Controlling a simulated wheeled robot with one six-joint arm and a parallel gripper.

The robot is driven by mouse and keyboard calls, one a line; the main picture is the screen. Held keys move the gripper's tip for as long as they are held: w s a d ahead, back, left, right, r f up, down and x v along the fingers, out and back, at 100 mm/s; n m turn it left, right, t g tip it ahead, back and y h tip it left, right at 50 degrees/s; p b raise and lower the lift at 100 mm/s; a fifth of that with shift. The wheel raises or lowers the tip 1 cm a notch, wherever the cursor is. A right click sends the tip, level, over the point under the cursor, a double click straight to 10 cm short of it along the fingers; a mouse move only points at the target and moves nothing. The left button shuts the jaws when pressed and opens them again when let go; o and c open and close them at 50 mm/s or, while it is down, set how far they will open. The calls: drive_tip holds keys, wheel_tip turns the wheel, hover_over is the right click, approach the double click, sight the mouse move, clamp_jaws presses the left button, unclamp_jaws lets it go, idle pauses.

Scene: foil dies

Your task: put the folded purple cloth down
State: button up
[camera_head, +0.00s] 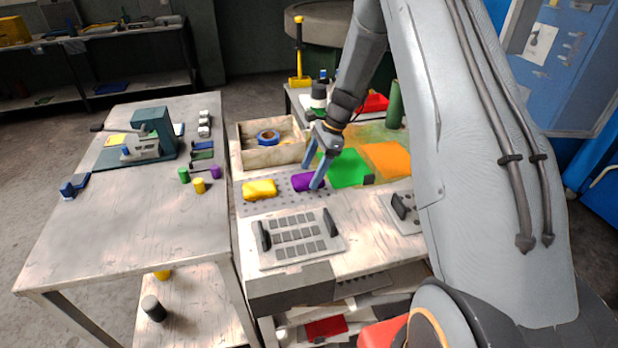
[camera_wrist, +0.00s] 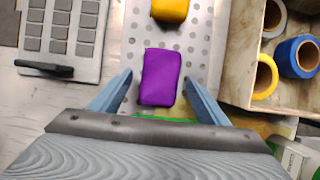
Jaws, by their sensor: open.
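The folded purple cloth (camera_head: 303,182) lies on a perforated metal plate (camera_head: 284,204) on the right-hand bench in the head view. In the wrist view the purple cloth (camera_wrist: 160,77) is a small rounded block lying flat on the perforated plate (camera_wrist: 197,38). My gripper (camera_head: 312,176) is at the cloth, pointing down. In the wrist view my gripper (camera_wrist: 158,90) is open, with one blue finger on each side of the cloth and a gap on both sides. The cloth's near end lies close to the gripper's palm edge.
A folded yellow cloth (camera_head: 260,190) lies left of the purple one on the plate. A wooden box (camera_head: 255,158) with tape rolls stands behind. Green (camera_head: 347,168) and orange (camera_head: 388,158) sheets lie to the right. A slotted die plate with black handles (camera_head: 293,238) lies in front.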

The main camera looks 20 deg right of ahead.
drive_tip(key=b+v, duration=0.3)
drive_tip(key=v, duration=0.6)
drive_tip(key=s+a+r+n+h, duration=0.1)
drive_tip(key=s+a+n+h, duration=0.1)
drive_tip(key=s+n, duration=0.7)
drive_tip(key=s+a+n+t+h, duration=0.1)
drive_tip(key=s+n, duration=0.8)
drive_tip(key=s, duration=0.9)
drive_tip(key=shift+a+r+t+h, duration=0.35)
drive_tip(key=shift+a+h, duration=0.45)
drive_tip(key=shift+a, duration=0.25)
drive_tip(key=shift+f, duration=0.1)
drive_tip(key=shift+f+b, duration=0.7)
drive_tip(key=shift+o, duration=0.5)
drive_tip(key=shift+w, duration=0.1)
